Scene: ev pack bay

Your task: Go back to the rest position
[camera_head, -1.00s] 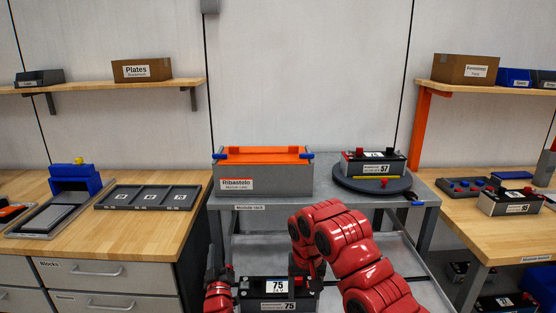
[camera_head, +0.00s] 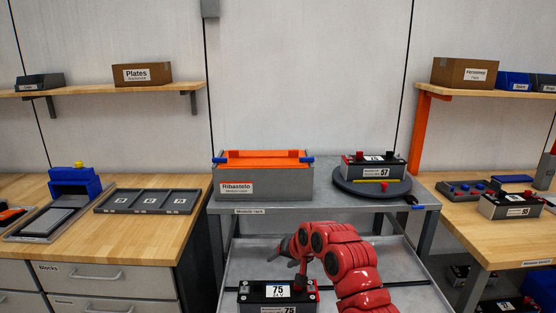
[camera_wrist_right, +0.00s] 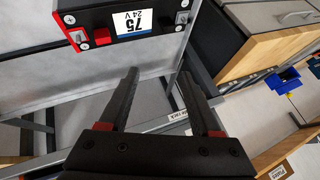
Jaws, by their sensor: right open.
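My right gripper (camera_head: 287,250) is above and behind the battery module marked 75 (camera_head: 250,292) in the head view, partly hidden by its own red wrist. In the right wrist view the right gripper (camera_wrist_right: 162,82) is open, with nothing between its two dark fingers. The 75 module (camera_wrist_right: 95,38) shows at the upper left there, apart from the fingers. In the head view it is low in the middle, over the grey lower shelf, its bottom cut off by the frame. My left gripper is not in view.
The module rack (camera_head: 330,210) carries a grey case with an orange top (camera_head: 235,187) and a module marked 57 (camera_head: 370,172) on a round turntable (camera_head: 350,185). Wooden benches stand left (camera_head: 150,240) and right (camera_head: 480,240). Space above the rack is clear.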

